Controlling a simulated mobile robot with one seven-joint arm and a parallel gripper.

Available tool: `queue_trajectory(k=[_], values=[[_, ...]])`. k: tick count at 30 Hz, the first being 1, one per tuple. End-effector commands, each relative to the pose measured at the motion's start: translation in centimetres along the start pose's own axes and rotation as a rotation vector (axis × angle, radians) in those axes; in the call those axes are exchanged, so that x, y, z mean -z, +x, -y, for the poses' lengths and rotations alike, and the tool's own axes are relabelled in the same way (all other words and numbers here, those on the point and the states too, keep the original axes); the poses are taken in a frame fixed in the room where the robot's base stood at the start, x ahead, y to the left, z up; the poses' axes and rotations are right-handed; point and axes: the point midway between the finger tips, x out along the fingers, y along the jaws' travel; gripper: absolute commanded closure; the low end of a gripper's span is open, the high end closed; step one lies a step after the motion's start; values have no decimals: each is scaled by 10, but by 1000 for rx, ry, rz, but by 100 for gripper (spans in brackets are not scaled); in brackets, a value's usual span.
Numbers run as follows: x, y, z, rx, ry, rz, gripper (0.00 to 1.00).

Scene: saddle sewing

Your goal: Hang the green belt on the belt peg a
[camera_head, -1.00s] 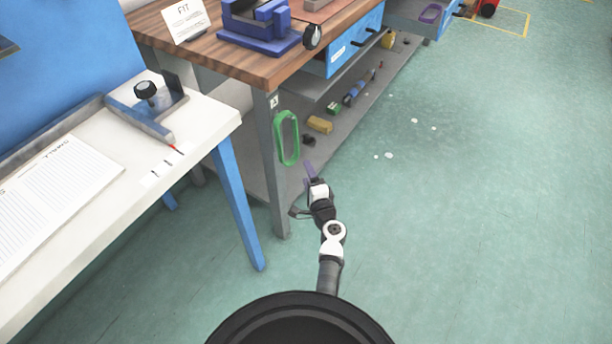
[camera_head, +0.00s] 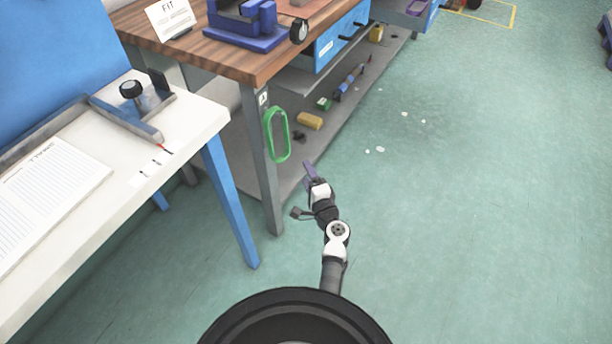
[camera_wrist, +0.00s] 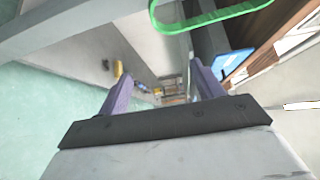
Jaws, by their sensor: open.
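The green belt (camera_head: 269,137) is a long closed loop hanging upright at the front corner leg of the wooden workbench (camera_head: 258,150), just below a small label with a letter A (camera_head: 264,98). I cannot make out the peg itself at the top of the loop. My gripper (camera_head: 309,171) is below and to the right of the belt, apart from it. In the wrist view, the purple fingers (camera_wrist: 160,88) are spread with nothing between them, and the belt (camera_wrist: 205,19) crosses the top of the picture beyond them.
A white table (camera_head: 190,125) with a blue leg (camera_head: 232,205) stands at the left. Green floor (camera_head: 480,210) to the right is mostly clear.

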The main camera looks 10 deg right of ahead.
Motion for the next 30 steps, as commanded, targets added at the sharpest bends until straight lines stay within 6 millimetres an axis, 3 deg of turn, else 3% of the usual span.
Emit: queue_trajectory(k=[30], values=[[20, -24, 0, 0, -1, -1, 33]])
